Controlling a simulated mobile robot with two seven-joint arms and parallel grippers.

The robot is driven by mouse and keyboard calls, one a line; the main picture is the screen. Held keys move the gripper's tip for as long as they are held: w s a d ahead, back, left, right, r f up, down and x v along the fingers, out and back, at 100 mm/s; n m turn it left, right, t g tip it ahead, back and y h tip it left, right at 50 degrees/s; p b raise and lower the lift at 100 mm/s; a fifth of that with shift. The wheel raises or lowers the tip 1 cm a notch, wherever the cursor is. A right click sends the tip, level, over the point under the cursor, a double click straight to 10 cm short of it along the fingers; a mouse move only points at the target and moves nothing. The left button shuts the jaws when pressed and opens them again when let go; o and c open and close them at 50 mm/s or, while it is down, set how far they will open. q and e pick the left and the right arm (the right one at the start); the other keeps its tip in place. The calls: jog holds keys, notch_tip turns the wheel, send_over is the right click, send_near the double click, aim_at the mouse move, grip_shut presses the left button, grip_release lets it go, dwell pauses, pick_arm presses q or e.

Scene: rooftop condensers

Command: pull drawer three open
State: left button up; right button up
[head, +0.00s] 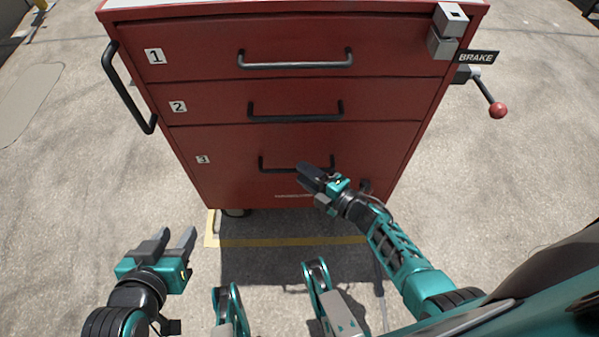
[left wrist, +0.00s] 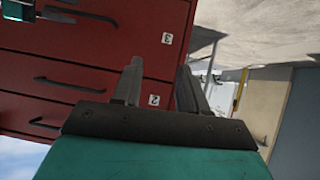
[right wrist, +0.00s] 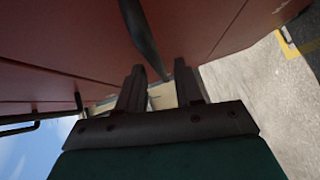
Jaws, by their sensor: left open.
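Drawer three (head: 230,180) is the lowest, tallest front of the red cabinet, marked with a small 3 label (head: 203,159), and looks shut. Its dark bar handle (head: 275,169) is partly covered by my right gripper (head: 306,172). In the right wrist view the handle (right wrist: 143,38) runs down toward the gap between the two spread fingers (right wrist: 160,72); I cannot tell whether they touch it. My left gripper (head: 178,236) is open and empty, low at the left, apart from the cabinet. The 3 label also shows in the left wrist view (left wrist: 167,38).
Drawer two (head: 215,108) and drawer one (head: 205,45) sit above and look shut. A dark side handle (head: 122,90) is at the cabinet's left. A brake lever with a red knob (head: 498,110) sticks out at the right. The concrete floor (head: 70,200) is clear at left.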

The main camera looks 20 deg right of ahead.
jog(key=shift+b+x, duration=0.3)
jog(key=shift+x, duration=1.05)
jog(key=shift+c, duration=0.3)
grip_shut()
